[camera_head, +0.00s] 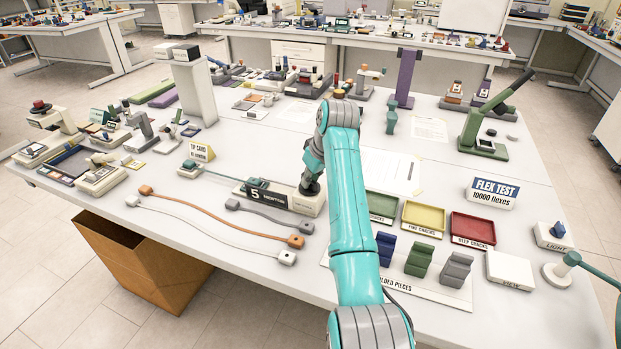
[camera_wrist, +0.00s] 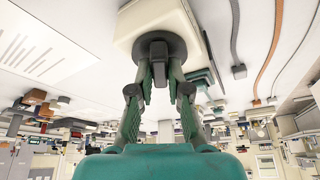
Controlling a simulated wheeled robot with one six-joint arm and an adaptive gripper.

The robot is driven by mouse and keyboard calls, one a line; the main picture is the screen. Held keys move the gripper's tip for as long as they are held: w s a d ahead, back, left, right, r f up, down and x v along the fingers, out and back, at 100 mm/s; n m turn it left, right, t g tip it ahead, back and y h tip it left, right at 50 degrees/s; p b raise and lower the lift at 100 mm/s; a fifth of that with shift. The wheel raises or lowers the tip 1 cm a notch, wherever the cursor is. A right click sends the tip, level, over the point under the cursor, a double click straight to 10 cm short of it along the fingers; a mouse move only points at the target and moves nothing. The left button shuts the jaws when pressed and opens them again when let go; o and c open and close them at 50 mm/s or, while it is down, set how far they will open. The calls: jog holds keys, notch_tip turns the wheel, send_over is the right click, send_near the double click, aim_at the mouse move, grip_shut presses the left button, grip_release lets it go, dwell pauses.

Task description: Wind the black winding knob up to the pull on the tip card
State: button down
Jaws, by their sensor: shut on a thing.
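The black winding knob (camera_wrist: 160,44) sits on a cream-coloured block (camera_wrist: 140,22). My gripper (camera_wrist: 160,72) is shut on the knob, its green fingers on either side of it. In the head view the gripper (camera_head: 310,184) comes down on the right end of the block (camera_head: 312,201), and my arm hides part of it. A dark panel (camera_head: 262,194) on the front of this unit shows a large 5 and a smaller word like "NEWTONS".
Orange, grey and white cables (camera_head: 215,215) lie in front of the unit. Green, yellow and red trays (camera_head: 472,229) and moulded pieces (camera_head: 420,259) lie to the right of my arm. A brown bin (camera_head: 150,265) stands below the table's front left edge.

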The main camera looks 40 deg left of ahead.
jog(key=shift+m+t, duration=0.6)
jog(key=shift+m, duration=1)
jog(key=c, duration=1.1)
grip_release()
jog(key=shift+s+r, duration=0.1)
jog(key=v, duration=1.1)
jog(key=shift+r, duration=0.45)
